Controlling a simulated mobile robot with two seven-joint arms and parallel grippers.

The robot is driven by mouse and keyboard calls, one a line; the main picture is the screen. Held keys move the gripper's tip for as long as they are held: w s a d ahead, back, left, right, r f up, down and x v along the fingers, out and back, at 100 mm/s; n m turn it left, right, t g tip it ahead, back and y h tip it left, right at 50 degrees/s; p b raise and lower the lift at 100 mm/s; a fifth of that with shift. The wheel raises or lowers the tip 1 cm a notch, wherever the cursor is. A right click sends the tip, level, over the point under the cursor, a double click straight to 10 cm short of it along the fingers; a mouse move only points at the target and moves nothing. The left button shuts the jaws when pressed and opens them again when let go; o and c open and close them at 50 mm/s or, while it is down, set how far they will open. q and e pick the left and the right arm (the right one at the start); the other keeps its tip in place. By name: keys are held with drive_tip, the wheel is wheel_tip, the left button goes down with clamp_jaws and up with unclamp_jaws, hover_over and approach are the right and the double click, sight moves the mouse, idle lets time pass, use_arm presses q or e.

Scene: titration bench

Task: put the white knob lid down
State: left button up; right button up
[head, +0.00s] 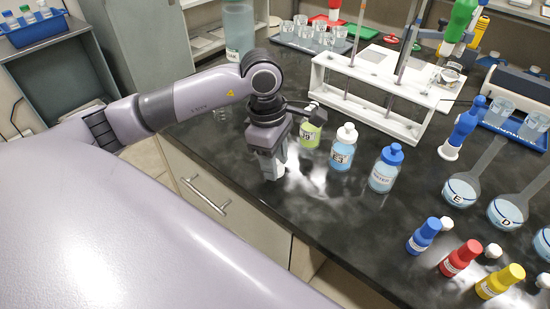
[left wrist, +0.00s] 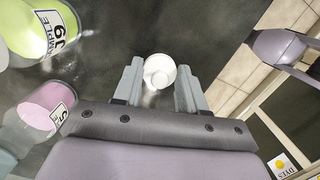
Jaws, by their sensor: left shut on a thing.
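The white knob lid (left wrist: 158,72) sits between the two fingertips of my left gripper (left wrist: 160,88) in the left wrist view, its round knob facing the camera. The gripper is shut on it. In the head view my left gripper (head: 273,172) points down, low over the dark bench near its front edge, left of the bottles. The lid is mostly hidden there, and I cannot tell whether it touches the bench. My right gripper is not in view.
A white-capped bottle (head: 343,150) and a blue-capped bottle (head: 385,170) stand further right. Behind is a white rack (head: 375,118). Flasks and small dye bottles (head: 424,236) fill the right. Bare bench (head: 310,195) lies in front.

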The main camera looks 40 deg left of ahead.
use_arm(q)
drive_tip(key=o, duration=1)
drive_tip(key=shift+f, duration=0.1)
drive_tip(key=shift+r, duration=0.2)
wheel_tip(320, 180, up, 12)
drive_tip(key=a, duration=0.1)
drive_tip(key=shift+s+a, duration=0.15)
drive_tip(key=shift+a, duration=0.1)
drive_tip(key=shift+f, duration=0.1)
